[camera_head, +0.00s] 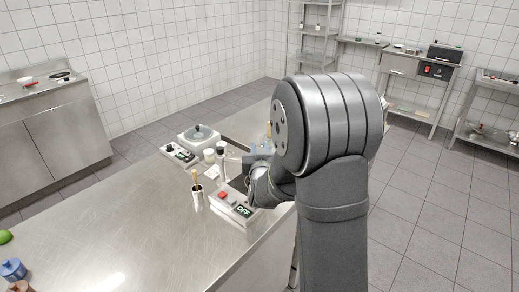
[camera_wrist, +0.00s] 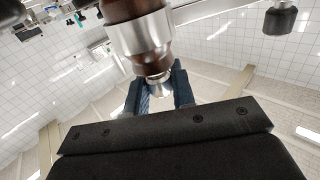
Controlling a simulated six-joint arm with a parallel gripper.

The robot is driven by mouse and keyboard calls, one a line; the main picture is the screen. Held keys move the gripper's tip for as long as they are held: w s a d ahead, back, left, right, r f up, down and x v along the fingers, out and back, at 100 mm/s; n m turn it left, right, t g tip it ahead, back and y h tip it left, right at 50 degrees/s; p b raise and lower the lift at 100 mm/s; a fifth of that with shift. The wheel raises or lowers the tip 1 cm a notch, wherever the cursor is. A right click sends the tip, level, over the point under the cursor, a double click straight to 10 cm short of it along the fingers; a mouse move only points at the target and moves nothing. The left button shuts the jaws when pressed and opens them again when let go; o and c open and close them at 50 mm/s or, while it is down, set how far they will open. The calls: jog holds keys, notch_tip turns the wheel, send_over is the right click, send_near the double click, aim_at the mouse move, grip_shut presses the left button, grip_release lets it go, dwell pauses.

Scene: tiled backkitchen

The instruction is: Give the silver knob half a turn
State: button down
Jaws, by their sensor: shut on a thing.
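In the wrist view, a dark brown body with broad silver bands (camera_wrist: 145,45) comes down from the top edge. It narrows to a small silver end, which looks like the silver knob (camera_wrist: 157,86), between my gripper's two blue-grey fingers (camera_wrist: 158,97). The fingers are shut on this silver end. In the head view, my gripper (camera_head: 257,160) is beyond the grey box, and my arm hides much of it. The knob cannot be made out there.
On the steel counter (camera_head: 130,215), a grey box (camera_head: 232,213) with a red button and an OFF display is close to my arm. The front counter is mostly clear.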

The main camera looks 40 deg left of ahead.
aim_at(260, 146)
jog(key=m+t+h, duration=0.1)
jog(key=m+h, duration=0.1)
jog(key=h, duration=0.1)
jog(key=m+t+h, duration=0.2)
jog(key=shift+a+r+t+h, duration=0.1)
jog(key=shift+a+t+h, duration=0.05)
jog(key=shift+t+h, duration=0.2)
jog(key=m+t+h, duration=0.1)
jog(key=m+h, duration=0.3)
jog(key=h, duration=0.1)
jog(key=shift+h, duration=0.25)
jog(key=m+h, duration=0.2)
jog(key=h, duration=0.1)
jog(key=m+g+h, duration=0.1)
jog(key=m+h, duration=0.1)
jog(key=h, duration=0.1)
jog(key=shift+h, duration=0.4)
jog(key=shift+m+g+h, duration=0.75)
jog(key=shift+m+h, duration=0.65)
jog(key=shift+h, duration=0.3)
jog(key=shift+r+m+h, duration=0.1)
jog(key=shift+m+h, duration=0.2)
jog(key=shift+h, duration=0.1)
jog(key=c, duration=1.3)
grip_release()
jog(key=shift+o, duration=0.2)
